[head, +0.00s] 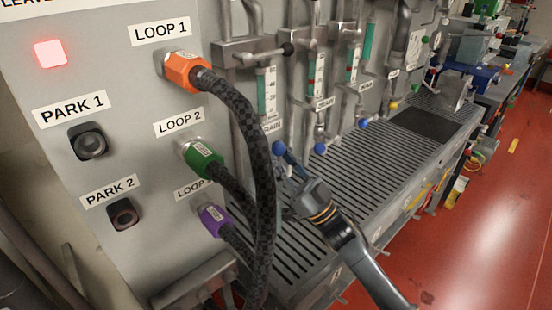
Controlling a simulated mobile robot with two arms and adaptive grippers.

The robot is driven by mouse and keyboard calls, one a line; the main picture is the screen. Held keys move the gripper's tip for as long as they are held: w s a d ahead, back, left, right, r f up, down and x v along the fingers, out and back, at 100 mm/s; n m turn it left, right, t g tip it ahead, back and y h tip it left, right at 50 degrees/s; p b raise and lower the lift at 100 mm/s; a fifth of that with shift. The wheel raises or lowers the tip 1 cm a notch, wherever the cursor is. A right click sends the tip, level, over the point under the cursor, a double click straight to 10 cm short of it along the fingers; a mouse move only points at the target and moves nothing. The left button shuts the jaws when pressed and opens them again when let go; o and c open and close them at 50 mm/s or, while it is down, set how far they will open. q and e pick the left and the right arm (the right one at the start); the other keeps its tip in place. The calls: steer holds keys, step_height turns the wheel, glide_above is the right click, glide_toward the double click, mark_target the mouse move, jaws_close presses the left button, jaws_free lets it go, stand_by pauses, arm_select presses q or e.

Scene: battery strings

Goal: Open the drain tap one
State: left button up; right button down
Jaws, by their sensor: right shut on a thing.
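A blue knob (279,147) of a drain tap shows below the nearest DRAIN label (272,127) on the pipe panel. I take it for drain tap one; no number on it is readable. My right gripper (286,160) reaches up from the lower right and is shut on this blue knob at its fingertips. The tap's body and the lever's angle are mostly hidden by the thick dark hose and the gripper. My left gripper is not in view.
Hoses with orange (184,71), green (203,160) and purple (213,217) connectors hang close left of my right gripper. More blue knobs (320,148) (363,124) stand to the right above the slotted grate (345,188). Red floor (490,215) is open at the right.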

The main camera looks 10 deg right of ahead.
steer(key=shift+w+d+m+t+h, duration=0.15)
steer(key=shift+m+t+h, duration=0.65)
steer(key=shift+m, duration=0.4)
steer(key=shift+m+t, duration=0.3)
steer(key=shift+t, duration=0.2)
steer(key=c, duration=1.4)
jaws_free()
steer(key=shift+d, duration=0.1)
steer(key=v, duration=1.2)
steer(key=shift+d+r, duration=0.1)
